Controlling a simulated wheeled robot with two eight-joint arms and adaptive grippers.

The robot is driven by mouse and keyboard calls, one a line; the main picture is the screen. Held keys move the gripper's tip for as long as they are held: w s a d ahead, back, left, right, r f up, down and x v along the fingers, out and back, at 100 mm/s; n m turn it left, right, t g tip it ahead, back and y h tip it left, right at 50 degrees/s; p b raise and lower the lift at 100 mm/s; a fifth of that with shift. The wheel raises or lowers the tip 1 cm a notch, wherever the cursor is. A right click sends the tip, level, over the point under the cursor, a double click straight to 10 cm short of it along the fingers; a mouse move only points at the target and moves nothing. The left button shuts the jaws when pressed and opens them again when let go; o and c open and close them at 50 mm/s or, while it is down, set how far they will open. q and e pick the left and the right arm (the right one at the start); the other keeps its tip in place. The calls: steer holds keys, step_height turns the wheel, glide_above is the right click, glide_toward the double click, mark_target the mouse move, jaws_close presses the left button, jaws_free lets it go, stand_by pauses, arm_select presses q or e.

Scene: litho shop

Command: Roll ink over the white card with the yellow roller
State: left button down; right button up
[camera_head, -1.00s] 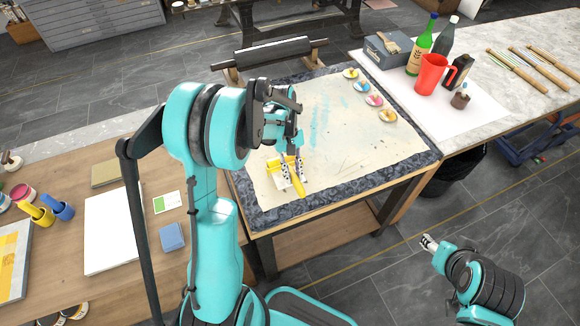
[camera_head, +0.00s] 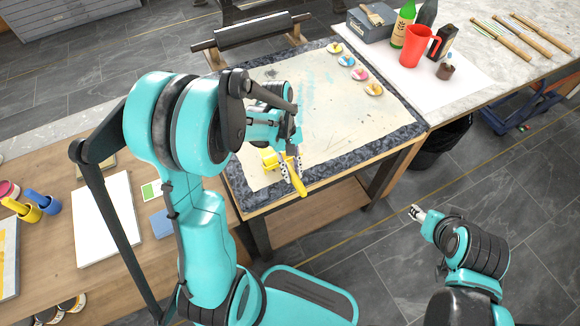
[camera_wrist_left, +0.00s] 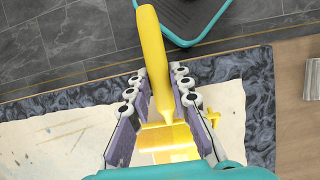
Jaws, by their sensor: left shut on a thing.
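My left gripper (camera_head: 290,168) is shut on the handle of the yellow roller (camera_head: 297,182), over the near part of the cream-coloured work surface. In the left wrist view the yellow handle (camera_wrist_left: 153,60) runs between the fingers, and the yellow roller head (camera_wrist_left: 165,138) shows beyond them. I cannot tell whether the head touches the surface. A large white sheet (camera_head: 103,220) lies on the wooden table at left; a small white-and-green card (camera_head: 151,191) lies beside it. I cannot tell which is the white card, or whether one is hidden under my arm. My right gripper (camera_head: 418,213) is low at right, away from the tables; its fingers are too small to read.
Several round ink dishes (camera_head: 347,60) stand along the far right of the work surface. A red jug (camera_head: 420,46) and a green bottle (camera_head: 403,25) stand on the right table. A dark roller on a stand (camera_head: 250,30) is behind. The middle of the work surface is clear.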

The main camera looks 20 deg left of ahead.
arm_select(q)
steer(key=shift+w+a+b, duration=0.2)
steer(key=shift+w+a, duration=1.7)
steer(key=shift+a, duration=0.25)
steer(key=shift+w+a+b, duration=0.15)
steer(key=shift+w+a, duration=1.7)
steer(key=shift+a, duration=0.3)
steer(key=shift+r, duration=0.1)
steer(key=shift+r+p, duration=1.05)
steer(key=shift+r, duration=0.45)
steer(key=shift+f, duration=0.1)
